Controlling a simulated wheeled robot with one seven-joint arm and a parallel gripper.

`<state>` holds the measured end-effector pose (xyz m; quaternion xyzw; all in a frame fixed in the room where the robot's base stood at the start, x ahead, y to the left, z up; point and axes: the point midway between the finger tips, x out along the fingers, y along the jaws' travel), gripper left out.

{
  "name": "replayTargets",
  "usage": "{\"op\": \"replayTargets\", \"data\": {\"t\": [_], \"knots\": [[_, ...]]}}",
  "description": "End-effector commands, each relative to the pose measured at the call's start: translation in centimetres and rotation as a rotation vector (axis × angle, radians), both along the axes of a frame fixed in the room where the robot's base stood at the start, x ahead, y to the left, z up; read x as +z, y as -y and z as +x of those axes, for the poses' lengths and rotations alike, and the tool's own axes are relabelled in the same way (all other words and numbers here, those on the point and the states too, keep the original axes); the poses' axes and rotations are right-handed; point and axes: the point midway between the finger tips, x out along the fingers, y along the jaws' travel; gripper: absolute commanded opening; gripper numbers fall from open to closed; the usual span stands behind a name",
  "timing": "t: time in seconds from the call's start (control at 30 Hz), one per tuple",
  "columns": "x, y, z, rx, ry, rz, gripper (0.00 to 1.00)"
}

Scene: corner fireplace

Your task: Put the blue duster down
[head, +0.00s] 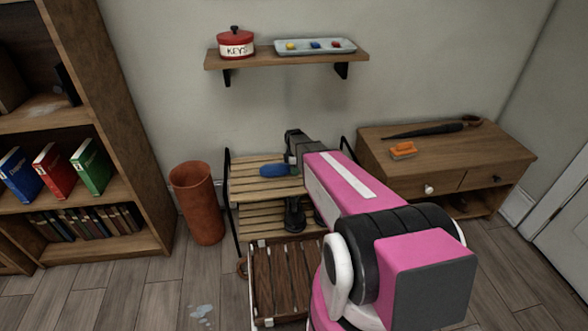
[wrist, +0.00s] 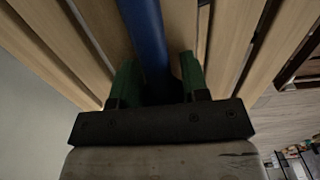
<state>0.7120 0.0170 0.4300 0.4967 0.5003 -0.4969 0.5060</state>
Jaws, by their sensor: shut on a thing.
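The blue duster (head: 274,170) shows in the head view at the top shelf of a slatted wooden rack (head: 250,190). In the wrist view the duster is a blue bar (wrist: 145,35) between the green fingers of my gripper (wrist: 157,82). My gripper is shut on it, with the slats close behind. In the head view my gripper (head: 293,168) is partly hidden by my pink arm. Whether the duster touches the slats or hangs just above them, I cannot tell.
A brown bin (head: 198,205) stands left of the rack. A wooden cabinet (head: 440,155) on the right bears an umbrella (head: 430,129) and an orange brush (head: 402,151). A wall shelf (head: 290,59) above holds a red pot (head: 236,46) and a tray (head: 315,40). A dark slatted crate (head: 275,280) is in front.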

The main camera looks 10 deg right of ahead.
Motion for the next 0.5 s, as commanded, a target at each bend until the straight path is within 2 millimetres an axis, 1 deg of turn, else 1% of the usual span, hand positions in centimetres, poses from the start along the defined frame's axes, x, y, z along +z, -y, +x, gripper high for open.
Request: {"op": "replayTargets", "data": {"t": [0.27, 0.3, 0.33, 0.37, 0.5], "knots": [[-0.18, -0.01, 0.01, 0.000, 0.000, 0.000, 0.04], [-0.13, -0.01, 0.00, 0.000, 0.000, 0.000, 0.55], [-0.12, -0.01, -0.01, 0.000, 0.000, 0.000, 0.64], [-0.12, -0.01, 0.00, 0.000, 0.000, 0.000, 0.69], [-0.11, -0.01, 0.00, 0.000, 0.000, 0.000, 0.69]]}}
